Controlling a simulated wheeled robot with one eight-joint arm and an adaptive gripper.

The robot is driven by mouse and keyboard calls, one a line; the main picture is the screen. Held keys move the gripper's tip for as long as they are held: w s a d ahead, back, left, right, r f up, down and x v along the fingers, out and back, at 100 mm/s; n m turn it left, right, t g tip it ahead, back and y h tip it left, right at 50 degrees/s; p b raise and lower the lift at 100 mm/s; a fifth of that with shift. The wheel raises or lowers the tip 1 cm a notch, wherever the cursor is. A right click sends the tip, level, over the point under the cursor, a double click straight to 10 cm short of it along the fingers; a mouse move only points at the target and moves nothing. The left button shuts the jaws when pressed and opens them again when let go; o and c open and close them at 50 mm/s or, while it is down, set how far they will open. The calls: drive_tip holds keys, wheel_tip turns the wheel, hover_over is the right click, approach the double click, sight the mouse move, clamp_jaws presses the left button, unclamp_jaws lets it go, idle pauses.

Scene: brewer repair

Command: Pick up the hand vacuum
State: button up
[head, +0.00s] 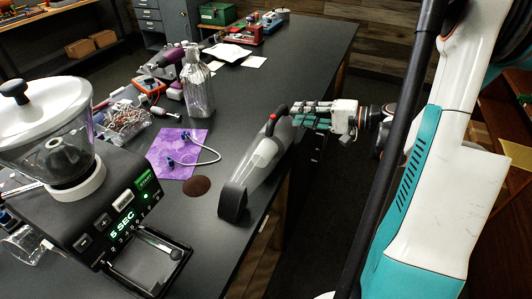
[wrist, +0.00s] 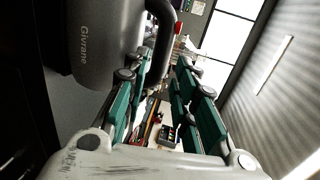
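The hand vacuum (head: 258,163) lies along the right edge of the dark table in the head view, its black nozzle end (head: 233,202) toward the camera and its black handle with a red button (head: 271,121) at the far end. My gripper (head: 298,113) reaches in from the right, level with the handle. In the wrist view, the grey vacuum body (wrist: 108,45) fills the upper left, and the handle (wrist: 162,40) loops down toward the space between my fingers (wrist: 163,75). The fingers are spread apart. Whether they touch the handle is unclear.
A brewer (head: 105,220) stands at the front left. A purple sheet (head: 163,148) with a tube, a brown disc (head: 197,186) and a glass bottle (head: 197,88) are left of the vacuum. Papers (head: 227,52) lie farther back. The floor right of the table edge is open.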

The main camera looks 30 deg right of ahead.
sight(282, 114)
drive_tip(key=shift+b+x, duration=1)
drive_tip(key=shift+x, duration=1.95)
drive_tip(key=shift+s+a, duration=0.2)
drive_tip(key=shift+c, duration=0.5)
clamp_jaws()
